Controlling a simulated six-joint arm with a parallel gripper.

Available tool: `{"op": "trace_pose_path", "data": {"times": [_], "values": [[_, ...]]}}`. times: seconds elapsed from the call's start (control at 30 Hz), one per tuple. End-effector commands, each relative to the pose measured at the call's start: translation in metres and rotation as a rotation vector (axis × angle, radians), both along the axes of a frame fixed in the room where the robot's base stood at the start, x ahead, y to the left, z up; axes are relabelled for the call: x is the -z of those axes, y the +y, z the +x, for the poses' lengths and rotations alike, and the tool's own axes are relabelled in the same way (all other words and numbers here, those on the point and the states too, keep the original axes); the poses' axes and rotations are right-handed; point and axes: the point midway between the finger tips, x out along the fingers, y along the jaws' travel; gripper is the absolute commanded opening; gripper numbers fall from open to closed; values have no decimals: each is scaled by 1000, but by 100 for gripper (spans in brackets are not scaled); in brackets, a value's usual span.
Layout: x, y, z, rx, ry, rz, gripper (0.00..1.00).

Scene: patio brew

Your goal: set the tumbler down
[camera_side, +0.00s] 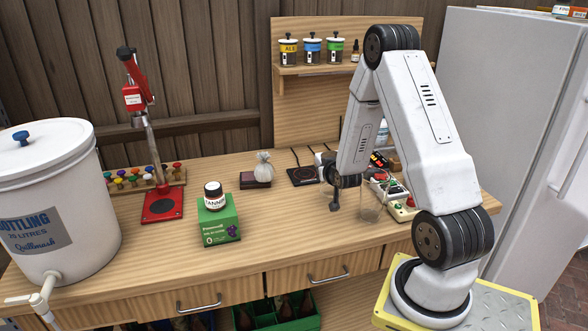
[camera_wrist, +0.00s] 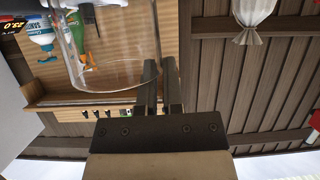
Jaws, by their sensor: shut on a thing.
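The tumbler (camera_wrist: 112,50) is a clear glass, seen large in the wrist view at the upper left. My gripper (camera_wrist: 161,68) is shut on it, with two dark fingers close together at the edge of its wall. In the side view my gripper is low over the bench, right of the middle and partly hidden by my own arm. A clear glass (camera_side: 372,206) shows faintly just right of it; I cannot tell whether it is the held one. Whether the tumbler's base touches the bench is also unclear.
A dark square plate (camera_side: 304,176) and a tied white bag (camera_side: 264,167) lie left of my gripper. A green box (camera_side: 218,222) bears a small jar (camera_side: 213,196). A panel with buttons (camera_side: 402,207) is at the right. The front middle of the bench is clear.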

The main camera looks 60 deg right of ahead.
Motion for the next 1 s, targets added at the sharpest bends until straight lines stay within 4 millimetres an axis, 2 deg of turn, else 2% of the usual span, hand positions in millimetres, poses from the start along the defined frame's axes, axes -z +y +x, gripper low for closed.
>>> {"op": "trace_pose_path", "data": {"times": [0.23, 0.7, 0.83, 1.0], "values": [[21, 0, 0, 0, -1, -1, 0], [25, 0, 0, 0, -1, -1, 0], [26, 0, 0, 0, 0, 0, 43], [26, 0, 0, 0, 0, 0, 44]]}}
